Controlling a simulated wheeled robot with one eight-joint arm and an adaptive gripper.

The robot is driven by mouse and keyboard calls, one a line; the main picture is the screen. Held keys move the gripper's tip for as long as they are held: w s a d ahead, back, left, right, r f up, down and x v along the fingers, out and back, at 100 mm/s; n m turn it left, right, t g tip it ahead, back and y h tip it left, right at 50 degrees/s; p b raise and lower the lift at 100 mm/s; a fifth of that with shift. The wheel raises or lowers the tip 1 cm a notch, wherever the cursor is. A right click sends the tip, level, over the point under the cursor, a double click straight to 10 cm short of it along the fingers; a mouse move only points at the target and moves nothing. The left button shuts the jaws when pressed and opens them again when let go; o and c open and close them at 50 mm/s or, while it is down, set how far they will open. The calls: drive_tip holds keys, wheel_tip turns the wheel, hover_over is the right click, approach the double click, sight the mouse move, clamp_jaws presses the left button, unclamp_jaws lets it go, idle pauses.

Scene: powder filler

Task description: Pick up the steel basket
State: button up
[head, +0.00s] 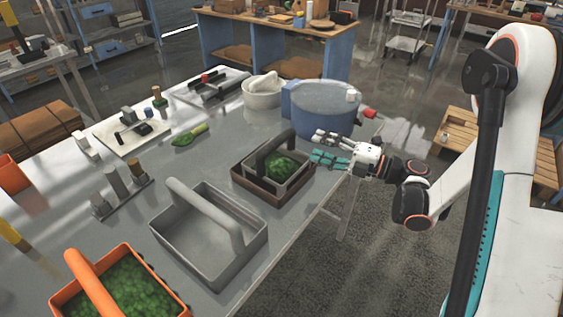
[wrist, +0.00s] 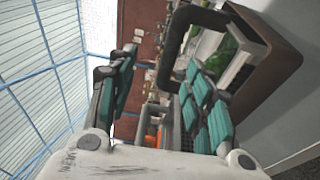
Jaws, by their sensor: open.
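A small grey basket (head: 289,183) with a dark arched handle and green contents sits in a brown tray (head: 264,193) near the table's right edge. A larger, light grey basket (head: 237,262) with an arched handle stands empty in front. Which is the steel one, I cannot tell for sure. My gripper (head: 324,147) is open and empty, just right of the small basket, its fingers pointing left. In the wrist view, the dark handle (wrist: 174,48) shows beyond my gripper (wrist: 160,68), partly between the fingers, with the brown tray (wrist: 285,62) at the right. Contact is not visible.
A blue-grey round tub (head: 325,108) stands behind my gripper, with a white mortar-like bowl (head: 262,97) beside it. An orange basket (head: 122,262) with green contents is at the front left. A grey holder (head: 118,200) with upright pieces stands left. Bare floor lies right of the table.

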sight(281, 144)
drive_tip(key=shift+n+g, duration=0.3)
drive_tip(key=shift+g, duration=0.2)
drive_tip(key=shift+s+f+b+x, duration=0.1)
drive_tip(key=shift+f+b+x, duration=0.3)
drive_tip(key=shift+x, duration=1.85)
drive_tip(key=shift+s+f+b+x, duration=0.2)
drive_tip(key=shift+b+x, duration=0.45)
drive_tip(key=shift+x, duration=1.6)
drive_tip(key=shift+s+f+b+x, duration=0.1)
drive_tip(key=shift+f+b+x, duration=0.3)
drive_tip(key=shift+x, duration=1.85)
drive_tip(key=shift+a+r, duration=0.1)
drive_tip(key=shift+r, duration=0.05)
drive_tip(key=shift+c, duration=0.6)
clamp_jaws()
